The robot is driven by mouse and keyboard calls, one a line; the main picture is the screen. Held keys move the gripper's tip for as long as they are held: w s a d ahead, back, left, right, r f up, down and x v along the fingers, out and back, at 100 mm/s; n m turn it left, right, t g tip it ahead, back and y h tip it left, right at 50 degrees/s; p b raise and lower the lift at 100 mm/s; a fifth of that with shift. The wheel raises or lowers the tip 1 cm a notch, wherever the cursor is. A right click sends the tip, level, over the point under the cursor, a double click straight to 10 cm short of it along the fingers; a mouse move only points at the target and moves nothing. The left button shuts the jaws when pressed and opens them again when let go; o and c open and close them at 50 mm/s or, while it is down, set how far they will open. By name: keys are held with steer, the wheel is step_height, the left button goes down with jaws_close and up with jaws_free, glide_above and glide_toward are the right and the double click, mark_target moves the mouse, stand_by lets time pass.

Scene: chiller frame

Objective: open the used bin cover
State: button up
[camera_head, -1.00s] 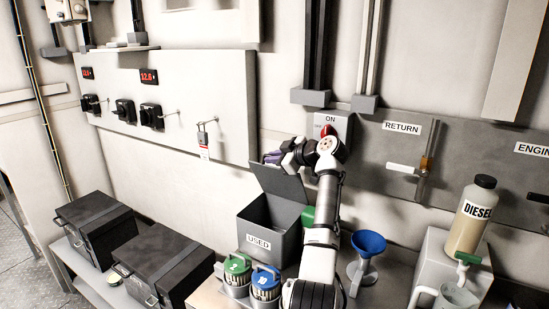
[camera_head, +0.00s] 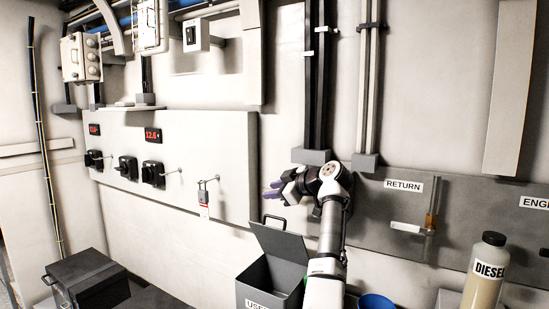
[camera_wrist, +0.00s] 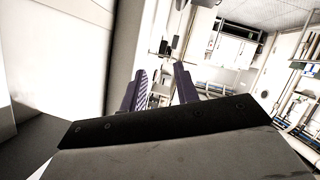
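The used bin (camera_head: 252,293) is a dark grey box with a "USED" label, at the bottom centre of the head view. Its cover (camera_head: 281,243) stands raised and tilted, with a small dark handle (camera_head: 275,220) at its upper edge. The bin's mouth shows open below it. My gripper (camera_head: 271,190), with purple fingers, is above the handle and apart from it. In the wrist view its two purple fingers (camera_wrist: 160,92) stand apart with nothing visible between them. The bin cannot be made out in the wrist view.
A blue funnel (camera_head: 375,302) and a diesel bottle (camera_head: 484,273) stand to the right. Dark cases (camera_head: 85,277) sit at lower left. The wall right behind my gripper is close.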

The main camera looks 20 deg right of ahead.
step_height(320, 180, up, 11)
steer(key=p, duration=0.3)
steer(key=shift+r, duration=0.2)
